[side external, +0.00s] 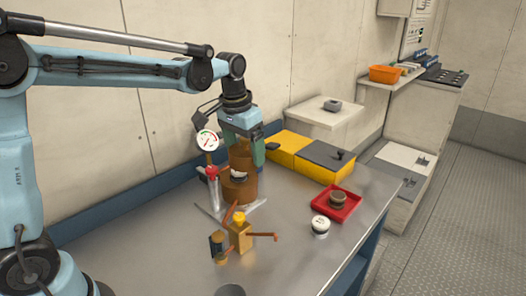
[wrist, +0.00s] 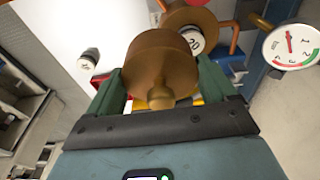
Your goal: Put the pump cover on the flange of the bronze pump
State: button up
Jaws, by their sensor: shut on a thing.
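My gripper (side external: 246,150) is shut on the pump cover (wrist: 158,62), a round bronze-brown piece with a stub that points back toward my palm in the wrist view. The green fingers (wrist: 108,92) clasp it from both sides. In the side view the cover (side external: 240,157) is above the bronze pump (side external: 238,190), with a pale patch showing between them. In the wrist view the pump (wrist: 190,17) is beyond the cover and partly hidden by it, with a white "20" disc beside it. I cannot tell whether cover and flange touch.
A pressure gauge (side external: 207,140) stands close left of my gripper. A red-topped cylinder (side external: 213,185) and a brass valve with orange handles (side external: 240,235) are near the pump. A red tray (side external: 325,208), a white pot (side external: 320,228) and a yellow box (side external: 287,150) lie right.

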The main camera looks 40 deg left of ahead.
aim_at(237, 150)
jog(key=a+f, duration=0.1)
jog(key=w+a+f, duration=0.1)
jog(key=a, duration=0.1)
jog(key=w+a+f, duration=0.1)
jog(key=a, duration=0.1)
jog(key=shift+f, duration=2.15)
jog(key=shift+f, duration=0.15)
jog(key=o, duration=1)
jog(key=shift+o, duration=0.2)
notch_tip(237, 150, up, 12)
jog(key=s+f, duration=0.1)
jog(key=s, duration=0.1)
jog(key=s+d+f+t, duration=0.2)
jog(key=s+d, duration=0.1)
jog(key=s, duration=0.4)
jog(key=s+d+f+t, duration=0.3)
jog(key=s+d, duration=0.1)
jog(key=s, duration=0.4)
jog(key=shift+f, duration=0.15)
